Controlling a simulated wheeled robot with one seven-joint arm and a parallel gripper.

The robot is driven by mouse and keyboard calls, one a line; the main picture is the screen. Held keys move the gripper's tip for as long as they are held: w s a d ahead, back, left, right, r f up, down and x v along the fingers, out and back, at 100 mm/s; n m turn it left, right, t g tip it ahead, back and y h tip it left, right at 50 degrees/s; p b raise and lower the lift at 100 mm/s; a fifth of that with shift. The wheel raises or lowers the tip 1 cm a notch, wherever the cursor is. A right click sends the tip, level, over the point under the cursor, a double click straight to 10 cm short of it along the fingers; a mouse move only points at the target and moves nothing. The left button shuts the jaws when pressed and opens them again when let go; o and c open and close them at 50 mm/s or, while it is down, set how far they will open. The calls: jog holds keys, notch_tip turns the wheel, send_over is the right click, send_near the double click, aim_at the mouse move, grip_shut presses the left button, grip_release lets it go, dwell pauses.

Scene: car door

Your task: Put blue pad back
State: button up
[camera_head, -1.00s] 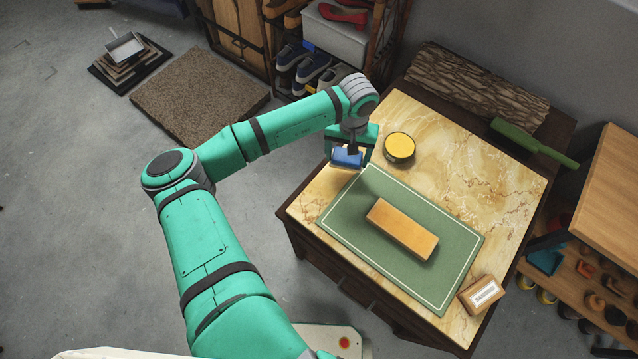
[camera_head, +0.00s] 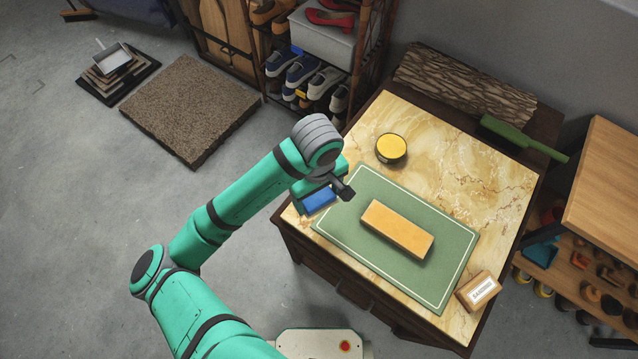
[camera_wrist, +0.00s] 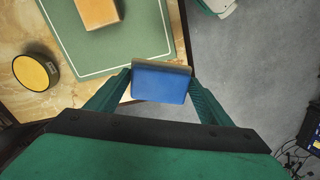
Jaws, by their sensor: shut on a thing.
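The blue pad (camera_head: 319,200) shows at the left edge of the marble-topped table (camera_head: 440,132), beside the green mat (camera_head: 351,210). It also shows in the wrist view (camera_wrist: 160,84), where it has a blue face and a thin greyish-brown layer along its far edge. My gripper (camera_wrist: 160,80) is shut on the pad, with one finger at each end. In the head view my gripper (camera_head: 318,192) is partly hidden by my wrist. I cannot tell whether the pad touches the table.
A tan block (camera_head: 397,229) lies on the mat. A round yellow-topped tin (camera_head: 391,148) stands behind the mat. A small labelled wooden block (camera_head: 478,291) sits at the table's front right corner. A green-handled brush (camera_head: 520,137) lies at the back right. The back-right marble is mostly clear.

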jog(key=w, duration=0.1)
jog(key=w+f, duration=0.1)
jog(key=w, duration=0.1)
jog(key=shift+w+d+f, duration=0.15)
jog(key=shift+w+f, duration=0.25)
jog(key=w+f, duration=0.4)
jog(key=f, duration=0.1)
jog(key=shift+w+f, duration=0.35)
jog(key=shift+f, duration=1.55)
jog(key=shift+w+f, duration=0.1)
jog(key=shift+f, duration=0.05)
jog(key=o, duration=0.9)
jog(key=shift+c, duration=0.2)
jog(key=shift+o, duration=0.3)
